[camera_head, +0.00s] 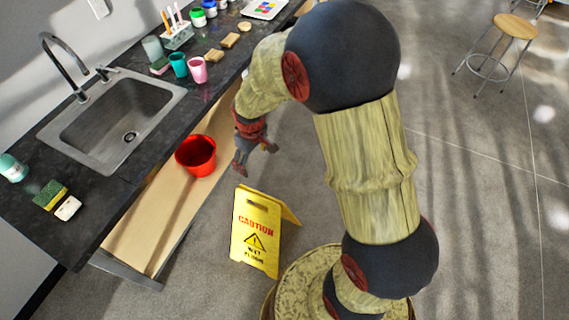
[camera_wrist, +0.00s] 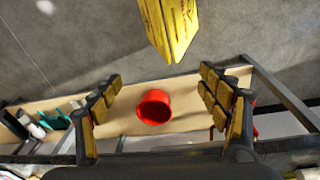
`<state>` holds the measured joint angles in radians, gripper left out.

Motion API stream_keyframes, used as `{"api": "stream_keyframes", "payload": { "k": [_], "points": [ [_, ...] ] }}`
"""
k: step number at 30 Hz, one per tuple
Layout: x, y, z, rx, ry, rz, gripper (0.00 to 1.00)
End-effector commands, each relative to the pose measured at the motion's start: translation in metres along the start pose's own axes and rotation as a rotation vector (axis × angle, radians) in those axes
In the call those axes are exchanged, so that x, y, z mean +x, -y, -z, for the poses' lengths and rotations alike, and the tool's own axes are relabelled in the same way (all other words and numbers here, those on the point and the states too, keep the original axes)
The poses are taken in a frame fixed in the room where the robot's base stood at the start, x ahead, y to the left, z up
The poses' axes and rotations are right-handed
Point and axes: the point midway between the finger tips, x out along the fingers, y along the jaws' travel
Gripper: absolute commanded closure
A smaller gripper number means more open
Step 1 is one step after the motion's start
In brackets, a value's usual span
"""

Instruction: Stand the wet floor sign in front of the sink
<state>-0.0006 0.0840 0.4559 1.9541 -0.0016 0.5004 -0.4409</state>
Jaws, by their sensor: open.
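The yellow wet floor sign (camera_head: 258,230) stands upright on the grey floor in front of the counter, with its caution text facing the head camera. Its upper part shows in the wrist view (camera_wrist: 172,25) at the top edge. The steel sink (camera_head: 115,120) is set in the dark counter at the left in the head view. My gripper (camera_head: 255,158) is above and behind the sign, beside the counter front. It is open and empty, apart from the sign. In the wrist view its two padded fingers (camera_wrist: 160,105) are spread wide, with the sign beyond them.
A red bucket (camera_head: 196,155) rests on the wooden shelf (camera_head: 140,235) under the counter. Sponges (camera_head: 50,195), cups (camera_head: 197,70) and paint jars are on the counter (camera_head: 100,205). A round stool (camera_head: 514,26) stands far right.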

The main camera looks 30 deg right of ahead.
Motion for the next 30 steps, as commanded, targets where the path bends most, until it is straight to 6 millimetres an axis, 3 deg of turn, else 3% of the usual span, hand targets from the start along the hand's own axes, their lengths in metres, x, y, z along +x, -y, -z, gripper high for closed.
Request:
{"api": "stream_keyframes", "payload": {
  "k": [1, 6, 12, 15, 21, 25, 30],
  "points": [
    [-0.031, 0.001, -0.001, 0.025, -0.027, -0.012, 0.24],
    [-0.118, 0.010, -0.021, 0.121, -0.097, -0.039, 0.24],
    [-0.203, 0.029, -0.062, 0.234, -0.183, -0.061, 0.24],
    [-0.236, 0.042, -0.088, 0.289, -0.228, -0.069, 0.24],
    [-0.278, 0.065, -0.138, 0.385, -0.302, -0.076, 0.24],
    [-0.289, 0.075, -0.158, 0.422, -0.328, -0.076, 0.24],
    [-0.292, 0.079, -0.167, 0.440, -0.339, -0.075, 0.24]
  ]
}}
